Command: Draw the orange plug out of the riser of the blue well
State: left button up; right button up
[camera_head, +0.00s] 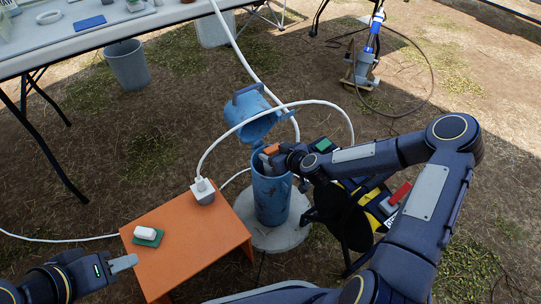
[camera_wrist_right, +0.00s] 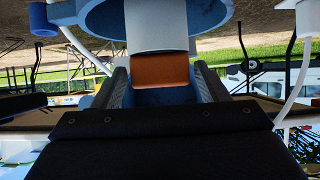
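The blue well (camera_head: 272,200) stands upright on a round concrete pad, its blue lid (camera_head: 255,110) tipped open at the back. The orange plug (camera_head: 272,149) shows at the well's mouth, beside my right gripper (camera_head: 280,158).
An orange side table (camera_head: 185,245) left of the well carries a green pad with a white block and a grey box with a white cable. A tool bag (camera_head: 375,205) lies right of the well. A white table (camera_head: 75,32) stands at upper left.

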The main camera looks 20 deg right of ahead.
jog(key=c, duration=0.6)
jog(key=shift+r+p, duration=2.45)
jog(key=shift+r, duration=1.2)
jog(key=shift+c, duration=0.2)
